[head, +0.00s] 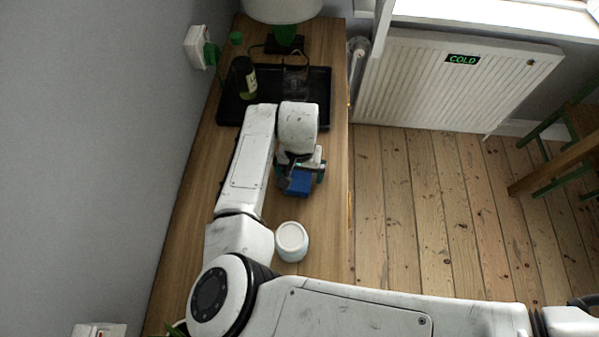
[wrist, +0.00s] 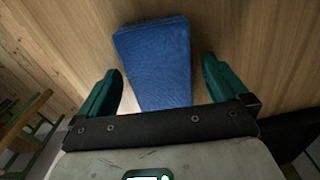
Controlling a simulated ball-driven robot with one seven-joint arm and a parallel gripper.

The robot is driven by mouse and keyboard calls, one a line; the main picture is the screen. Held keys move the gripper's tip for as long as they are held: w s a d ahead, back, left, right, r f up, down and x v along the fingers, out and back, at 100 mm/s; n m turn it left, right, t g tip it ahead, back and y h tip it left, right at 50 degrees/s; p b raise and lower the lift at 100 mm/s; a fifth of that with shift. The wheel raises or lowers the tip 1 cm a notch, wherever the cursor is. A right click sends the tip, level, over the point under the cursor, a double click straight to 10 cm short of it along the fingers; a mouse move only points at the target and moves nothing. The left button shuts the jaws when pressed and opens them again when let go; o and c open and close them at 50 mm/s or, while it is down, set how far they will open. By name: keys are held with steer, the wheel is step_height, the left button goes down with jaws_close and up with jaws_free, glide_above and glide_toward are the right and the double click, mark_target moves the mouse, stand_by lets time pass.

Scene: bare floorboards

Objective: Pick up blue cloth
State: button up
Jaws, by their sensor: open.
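The blue cloth (head: 299,183) is a folded rectangular piece lying on the wooden sideboard top, partly hidden by my gripper in the head view. In the wrist view the blue cloth (wrist: 156,62) lies ahead of my gripper, with its near end between the two green fingers. My gripper (wrist: 160,80) is open, one finger on each side of the cloth with gaps between. In the head view my gripper (head: 300,178) is over the cloth. I cannot tell the height left between fingers and wood.
A white jar (head: 292,241) stands close in front of the cloth. Behind is a black tray (head: 318,88) with a dark bottle (head: 244,78) and a clear glass (head: 295,80). A lamp (head: 283,10) stands at the back. The wall is left; the sideboard (head: 335,190) drops to floorboards at right.

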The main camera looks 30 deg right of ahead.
mark_target(299, 173)
steer(key=shift+f, duration=0.1)
steer(key=shift+c, duration=0.2)
steer(key=c, duration=1)
steer(key=shift+r, duration=0.5)
step_height(299, 173, up, 2)
steer(key=shift+r, duration=0.2)
steer(key=s+r+b, duration=0.1)
steer(key=s+r, duration=0.3)
steer(key=shift+a+r, duration=0.1)
steer(key=shift+r, duration=0.1)
steer(key=s+r, duration=0.1)
steer(key=s, duration=0.2)
steer(key=s+r+b, duration=0.1)
steer(key=s+r, duration=0.1)
steer(key=s, duration=0.1)
steer(key=s+r+b, duration=0.1)
steer(key=s+r, duration=0.1)
steer(key=s, duration=0.2)
steer(key=shift+a+r, duration=0.1)
steer(key=shift+a, duration=0.1)
